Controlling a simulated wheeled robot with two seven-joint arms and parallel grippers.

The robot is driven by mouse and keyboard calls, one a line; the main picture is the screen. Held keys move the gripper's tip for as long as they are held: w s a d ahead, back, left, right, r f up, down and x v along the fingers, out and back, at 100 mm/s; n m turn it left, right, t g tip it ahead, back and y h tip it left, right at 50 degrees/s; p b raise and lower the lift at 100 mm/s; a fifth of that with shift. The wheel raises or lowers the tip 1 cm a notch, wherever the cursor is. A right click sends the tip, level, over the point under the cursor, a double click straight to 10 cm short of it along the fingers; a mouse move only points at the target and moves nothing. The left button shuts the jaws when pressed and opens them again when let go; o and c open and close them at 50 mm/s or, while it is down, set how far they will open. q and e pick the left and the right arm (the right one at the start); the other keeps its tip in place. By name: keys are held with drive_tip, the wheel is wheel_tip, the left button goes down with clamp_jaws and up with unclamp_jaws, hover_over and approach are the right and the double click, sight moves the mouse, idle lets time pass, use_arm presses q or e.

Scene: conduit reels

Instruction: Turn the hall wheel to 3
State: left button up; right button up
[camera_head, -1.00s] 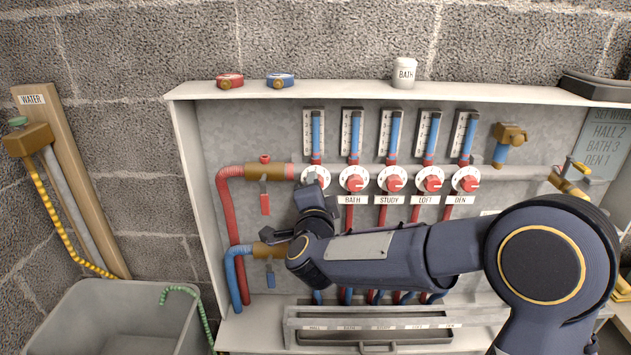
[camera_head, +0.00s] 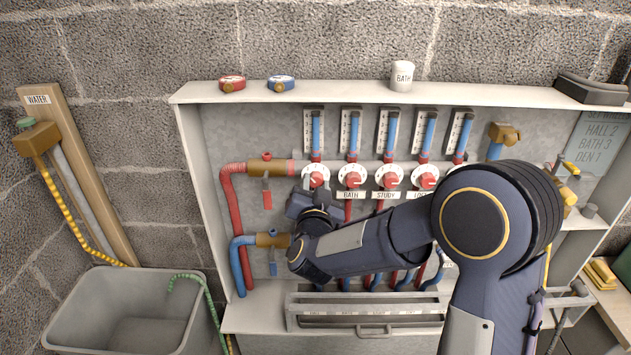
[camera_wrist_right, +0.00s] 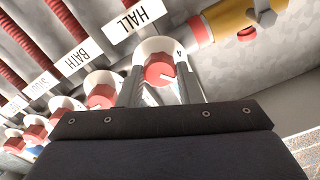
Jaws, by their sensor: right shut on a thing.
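The hall wheel (camera_head: 316,178) is a red knob on a white numbered dial, leftmost in the row of wheels. In the right wrist view, the hall wheel (camera_wrist_right: 158,70) sits between my fingers under the HALL label (camera_wrist_right: 136,20). A 4 shows on its dial, and a white mark shows on the red knob. Which number is set cannot be read. My right gripper (camera_wrist_right: 160,88) is shut on the hall wheel; in the head view the gripper (camera_head: 314,192) is just below the dial and partly hides its label. My left gripper is out of view.
The bath wheel (camera_head: 352,176) and study wheel (camera_head: 389,177) stand close to the right. My arm hides the den wheel. A red valve pipe (camera_head: 266,168) is at left. A sign (camera_head: 603,138) reads HALL 2, BATH 3, DEN 1. A grey tub (camera_head: 75,318) stands at lower left.

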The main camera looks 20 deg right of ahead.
drive_tip(key=shift+n, duration=0.6)
drive_tip(key=o, duration=1)
drive_tip(key=p+v, duration=0.1)
drive_tip(key=v, duration=0.6)
drive_tip(key=shift+s+a, duration=0.15)
drive_tip(key=shift+s, duration=0.25)
